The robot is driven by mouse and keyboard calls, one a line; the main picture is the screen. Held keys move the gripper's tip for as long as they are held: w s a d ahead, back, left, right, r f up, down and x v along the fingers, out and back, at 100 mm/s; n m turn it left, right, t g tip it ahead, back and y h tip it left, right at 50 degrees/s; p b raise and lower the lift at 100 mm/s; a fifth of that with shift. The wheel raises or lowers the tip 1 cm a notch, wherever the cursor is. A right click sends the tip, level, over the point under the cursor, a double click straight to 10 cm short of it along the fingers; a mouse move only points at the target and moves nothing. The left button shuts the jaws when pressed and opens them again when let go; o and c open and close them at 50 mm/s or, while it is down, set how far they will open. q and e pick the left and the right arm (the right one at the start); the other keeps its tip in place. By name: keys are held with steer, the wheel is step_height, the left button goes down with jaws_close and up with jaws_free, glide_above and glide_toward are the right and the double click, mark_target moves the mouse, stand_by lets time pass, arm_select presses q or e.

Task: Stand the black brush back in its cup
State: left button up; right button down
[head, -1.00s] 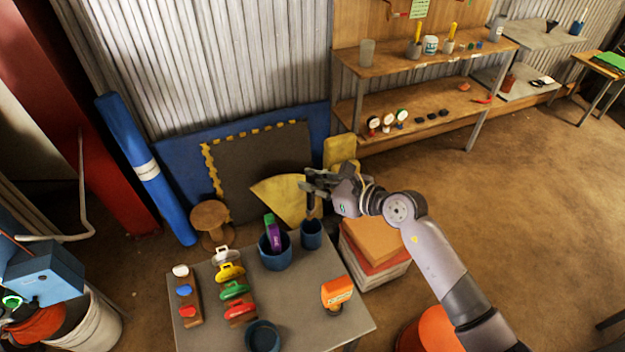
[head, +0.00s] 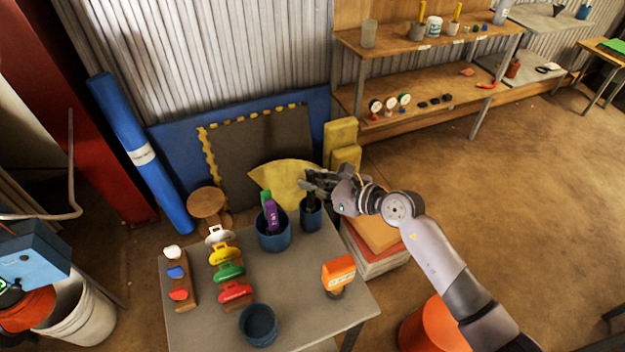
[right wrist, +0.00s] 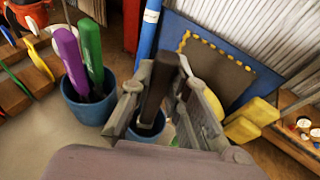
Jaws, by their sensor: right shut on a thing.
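The black brush (head: 310,203) is upright, with its lower end inside the mouth of a small blue cup (head: 311,219) at the table's back right. In the right wrist view the dark brush handle (right wrist: 160,84) stands between my fingers, and the cup (right wrist: 147,131) shows behind and below them. My right gripper (head: 312,187) is shut on the brush just above the cup rim. How deep the brush reaches is hidden by the cup wall. My left gripper is not in view.
A larger blue cup (head: 273,240) with purple and green handles stands just left. Coloured handled pieces on racks, an empty dark blue cup (head: 258,325) and an orange device (head: 338,276) share the grey table (head: 299,301). The table's middle is clear.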

steer(key=c, duration=1.5)
jaws_free()
steer(key=shift+o, duration=0.2)
